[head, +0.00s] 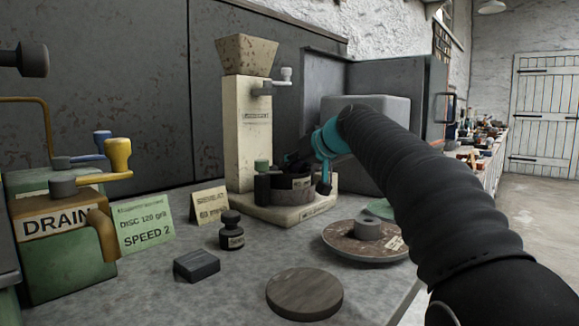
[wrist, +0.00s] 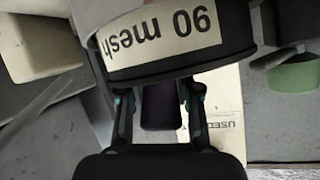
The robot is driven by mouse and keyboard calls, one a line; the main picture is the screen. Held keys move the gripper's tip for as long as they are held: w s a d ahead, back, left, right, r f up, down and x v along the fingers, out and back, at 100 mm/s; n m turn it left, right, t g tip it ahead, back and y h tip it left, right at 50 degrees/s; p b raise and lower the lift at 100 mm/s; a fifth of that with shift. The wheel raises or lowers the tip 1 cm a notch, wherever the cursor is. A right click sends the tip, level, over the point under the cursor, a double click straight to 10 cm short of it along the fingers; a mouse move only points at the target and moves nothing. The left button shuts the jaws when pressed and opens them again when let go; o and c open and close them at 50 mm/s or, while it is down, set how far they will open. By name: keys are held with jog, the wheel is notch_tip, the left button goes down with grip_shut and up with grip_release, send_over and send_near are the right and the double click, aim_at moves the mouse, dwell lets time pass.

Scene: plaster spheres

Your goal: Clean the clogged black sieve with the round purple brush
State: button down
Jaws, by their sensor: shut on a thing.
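The black sieve (head: 290,183) with a pale label stands on the pale base of the tall column machine. In the wrist view the sieve (wrist: 165,62) fills the top middle, and its label reads "90 mesh" upside down. My gripper (head: 300,160) is at the sieve, low over its rim in the head view. In the wrist view my gripper (wrist: 162,95) is shut on a dark purple thing, which looks like the purple brush (wrist: 160,108). The brush's far end is hidden behind the sieve. The sieve's mesh is not visible.
The column machine (head: 247,130) stands behind the sieve. A green-capped dark bottle (head: 262,187) stands close at its left. In front lie a round plate with a knob (head: 340,243), a grey disc (head: 304,293), a dark block (head: 197,265) and a small black weight (head: 231,236). A drain box (head: 60,215) is at left.

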jog(key=shift+s+d+b, duration=0.5)
jog(key=shift+s+d, duration=0.1)
jog(key=shift+d, duration=0.1)
jog(key=shift+w+a+r+p, duration=0.15)
jog(key=shift+w+a+p, duration=0.3)
jog(key=shift+a+p, duration=0.15)
jog(key=shift+w+a+p, duration=0.45)
jog(key=shift+w+a, duration=0.2)
jog(key=shift+a, duration=0.15)
jog(key=shift+s+d+f+b, duration=0.25)
jog(key=shift+s+d+b, duration=0.05)
jog(key=shift+d+b, duration=0.1)
jog(key=shift+s+d+b, duration=0.7)
jog(key=shift+s+d, duration=0.1)
jog(key=shift+d, duration=0.2)
jog(key=shift+r, duration=0.15)
